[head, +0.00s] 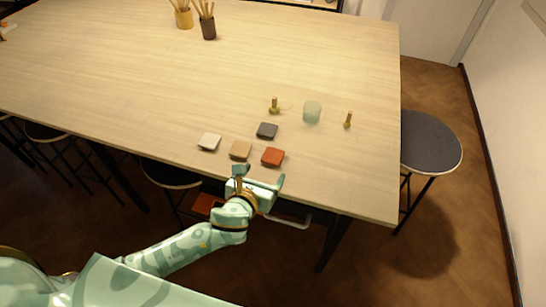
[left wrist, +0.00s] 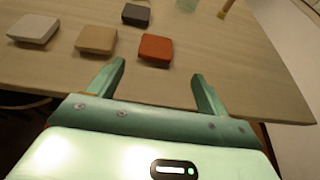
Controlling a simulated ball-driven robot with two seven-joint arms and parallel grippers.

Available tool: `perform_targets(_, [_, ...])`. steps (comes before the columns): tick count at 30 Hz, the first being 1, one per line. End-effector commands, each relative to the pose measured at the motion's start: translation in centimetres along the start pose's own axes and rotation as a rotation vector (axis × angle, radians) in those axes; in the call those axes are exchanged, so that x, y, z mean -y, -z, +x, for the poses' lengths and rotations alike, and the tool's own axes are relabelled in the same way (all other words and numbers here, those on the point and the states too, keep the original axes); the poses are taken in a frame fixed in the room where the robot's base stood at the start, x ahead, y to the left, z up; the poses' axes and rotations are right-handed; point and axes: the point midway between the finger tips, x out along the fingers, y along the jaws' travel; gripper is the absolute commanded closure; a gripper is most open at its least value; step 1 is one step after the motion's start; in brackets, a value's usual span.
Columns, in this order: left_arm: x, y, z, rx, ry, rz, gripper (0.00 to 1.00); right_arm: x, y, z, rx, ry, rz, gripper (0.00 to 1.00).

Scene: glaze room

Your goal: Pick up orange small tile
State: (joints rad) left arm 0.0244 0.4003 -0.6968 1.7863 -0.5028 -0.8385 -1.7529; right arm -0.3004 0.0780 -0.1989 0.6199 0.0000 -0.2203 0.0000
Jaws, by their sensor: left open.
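The orange small tile (head: 273,157) lies flat near the front edge of the wooden table, right of a tan tile (head: 240,150). It also shows in the left wrist view (left wrist: 155,49), a little beyond the fingertips and between their directions. My left gripper (head: 260,177) is open and empty at the table's front edge, just short of the orange tile and apart from it. Its two fingers also show in the left wrist view (left wrist: 160,80). My right gripper is in neither view.
A white tile (head: 209,142) and a dark grey tile (head: 267,130) lie close by. Behind stand a pale green glass (head: 312,112) and two small brass pieces (head: 274,106) (head: 348,120). Two brush cups (head: 184,17) (head: 208,27) stand far back. A stool (head: 430,142) is right of the table.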

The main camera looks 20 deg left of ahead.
Motion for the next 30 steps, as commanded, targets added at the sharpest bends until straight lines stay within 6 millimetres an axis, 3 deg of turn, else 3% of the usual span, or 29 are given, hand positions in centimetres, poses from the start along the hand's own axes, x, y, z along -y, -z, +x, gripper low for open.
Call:
perform_targets(5, [0.0, 0.1, 2.6, -0.001, 0.001, -0.002, 0.22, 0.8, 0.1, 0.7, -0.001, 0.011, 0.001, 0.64])
perform_targets(10, [-0.3, 0.0, 4.1, -0.001, -0.001, -0.003, 0.22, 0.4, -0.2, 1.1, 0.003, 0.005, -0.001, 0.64])
perform_targets(16, [-0.7, 0.1, 7.3, -0.002, 0.001, -0.005, 0.22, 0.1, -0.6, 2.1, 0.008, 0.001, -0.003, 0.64])
perform_targets(25, [-0.7, -0.1, 8.1, -0.002, 0.002, -0.003, 0.22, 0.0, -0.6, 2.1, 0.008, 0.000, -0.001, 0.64])
perform_targets(26, [-0.7, -0.1, 8.1, -0.002, 0.002, -0.003, 0.25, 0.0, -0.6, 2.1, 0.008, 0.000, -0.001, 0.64])
perform_targets(30, [-0.7, -0.1, 8.1, -0.002, 0.002, -0.003, 0.64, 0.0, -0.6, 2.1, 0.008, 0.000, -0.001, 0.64])
